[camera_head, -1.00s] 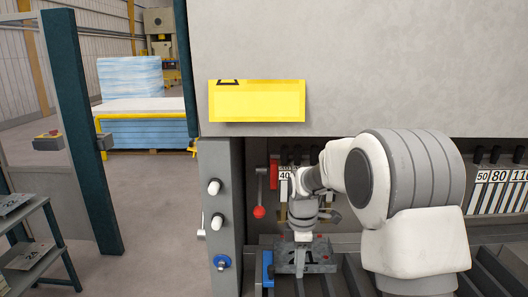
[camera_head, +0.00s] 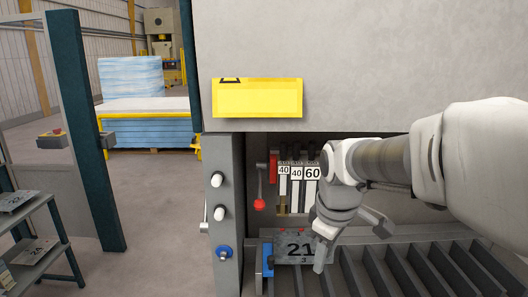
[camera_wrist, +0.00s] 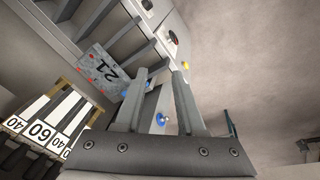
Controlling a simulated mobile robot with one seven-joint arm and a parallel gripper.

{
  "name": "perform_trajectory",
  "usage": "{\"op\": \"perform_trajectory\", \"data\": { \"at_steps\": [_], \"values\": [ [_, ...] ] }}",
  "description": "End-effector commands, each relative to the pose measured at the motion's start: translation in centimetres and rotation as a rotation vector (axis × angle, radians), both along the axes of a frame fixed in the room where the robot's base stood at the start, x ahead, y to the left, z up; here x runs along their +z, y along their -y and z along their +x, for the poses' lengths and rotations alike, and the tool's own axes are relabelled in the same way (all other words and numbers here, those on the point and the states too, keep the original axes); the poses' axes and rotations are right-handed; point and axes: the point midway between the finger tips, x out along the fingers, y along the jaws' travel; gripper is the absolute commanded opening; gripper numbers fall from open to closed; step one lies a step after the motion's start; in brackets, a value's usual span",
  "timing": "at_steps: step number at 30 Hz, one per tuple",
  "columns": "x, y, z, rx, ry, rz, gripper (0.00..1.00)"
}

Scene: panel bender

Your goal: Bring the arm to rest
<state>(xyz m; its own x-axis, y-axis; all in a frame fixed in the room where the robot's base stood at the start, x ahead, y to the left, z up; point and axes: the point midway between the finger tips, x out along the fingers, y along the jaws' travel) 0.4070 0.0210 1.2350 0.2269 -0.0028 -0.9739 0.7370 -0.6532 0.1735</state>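My gripper (camera_head: 352,250) is in front of the machine opening in the head view, at the right end of a grey plate marked 21 (camera_head: 298,248). Its two fingers are spread apart with nothing between them; the wrist view shows the same gap (camera_wrist: 160,78). My arm reaches in from the right. The plate lies at the left end of the slotted rack (camera_head: 395,268), beside a blue block (camera_head: 267,260). In the wrist view the plate (camera_wrist: 104,72) is beyond the fingers, apart from them.
Tool segments labelled 40 and 60 (camera_head: 312,173) stand behind the gripper. A red-knobbed lever (camera_head: 260,203) and a side post with white knobs and a blue button (camera_head: 222,252) are to the left. A shelf of plates (camera_head: 30,245) stands far left, with open floor between.

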Motion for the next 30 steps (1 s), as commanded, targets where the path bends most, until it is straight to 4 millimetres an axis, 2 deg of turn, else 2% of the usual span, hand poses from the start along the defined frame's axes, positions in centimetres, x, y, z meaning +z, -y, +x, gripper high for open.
{"op": "perform_trajectory", "data": {
  "at_steps": [3, 7, 12, 16, 21, 30],
  "values": [
    [1.7, 0.6, -3.3, -0.149, 0.054, 0.039, 0.38],
    [2.8, 1.1, -6.7, -0.315, 0.107, 0.091, 0.38],
    [3.2, 1.6, -10.9, -0.527, 0.174, 0.174, 0.38],
    [3.0, 1.9, -13.6, -0.663, 0.213, 0.235, 0.38],
    [2.5, 2.1, -15.5, -0.774, 0.241, 0.29, 0.38],
    [2.3, 2.1, -16.1, -0.808, 0.248, 0.307, 0.38]
  ]
}}
